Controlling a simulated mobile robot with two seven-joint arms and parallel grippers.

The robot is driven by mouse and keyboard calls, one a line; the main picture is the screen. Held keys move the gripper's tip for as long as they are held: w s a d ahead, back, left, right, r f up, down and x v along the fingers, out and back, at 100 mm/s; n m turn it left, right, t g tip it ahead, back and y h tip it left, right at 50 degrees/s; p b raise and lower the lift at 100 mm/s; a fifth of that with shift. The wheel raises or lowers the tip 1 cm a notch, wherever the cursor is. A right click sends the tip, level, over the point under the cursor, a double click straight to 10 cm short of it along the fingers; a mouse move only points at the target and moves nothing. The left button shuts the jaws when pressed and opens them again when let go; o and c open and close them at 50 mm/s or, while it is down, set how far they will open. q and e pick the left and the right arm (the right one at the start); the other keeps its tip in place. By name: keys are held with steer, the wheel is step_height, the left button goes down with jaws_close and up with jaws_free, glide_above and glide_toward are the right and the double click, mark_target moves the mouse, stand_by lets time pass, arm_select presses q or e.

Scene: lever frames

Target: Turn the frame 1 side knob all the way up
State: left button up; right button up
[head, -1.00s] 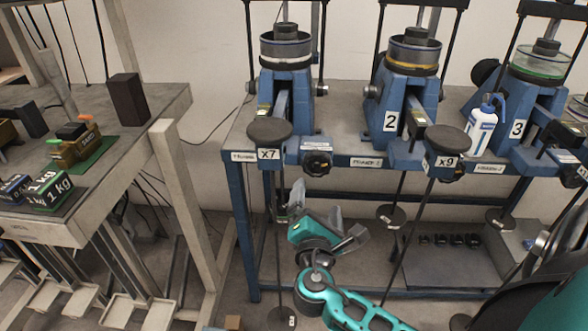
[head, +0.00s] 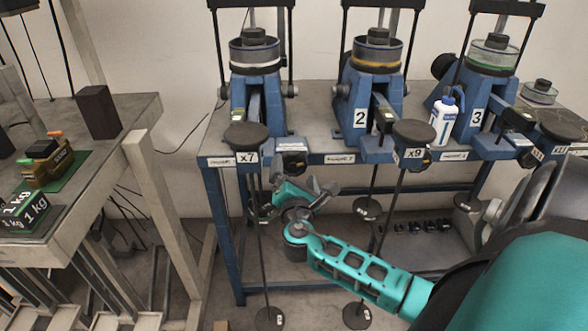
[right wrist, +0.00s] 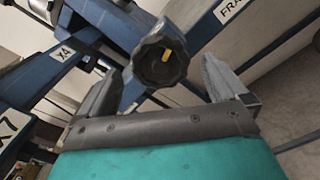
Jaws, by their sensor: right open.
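The frame 1 side knob (head: 292,162) is a dark, lobed knob on the blue front of the leftmost lever frame (head: 260,100). In the right wrist view the knob (right wrist: 160,58) faces me with a yellow mark near its middle. My right gripper (head: 294,184), teal with grey fingers, is open just below the knob in the head view. In the right wrist view its fingers (right wrist: 162,72) stand spread, one on each side of the knob's outline. I see no finger touching it; the remaining depth is hard to tell. My left gripper is not in view.
An x7 weight (head: 246,136) on a thin hanging rod is left of the knob. Frame 2 (head: 372,100), an x9 weight (head: 414,132) and a white-blue bottle (head: 446,118) are to the right. A side table (head: 140,112) with 1 kg blocks is at left.

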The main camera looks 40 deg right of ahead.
mark_target(293, 164)
steer(key=shift+x, duration=1.05)
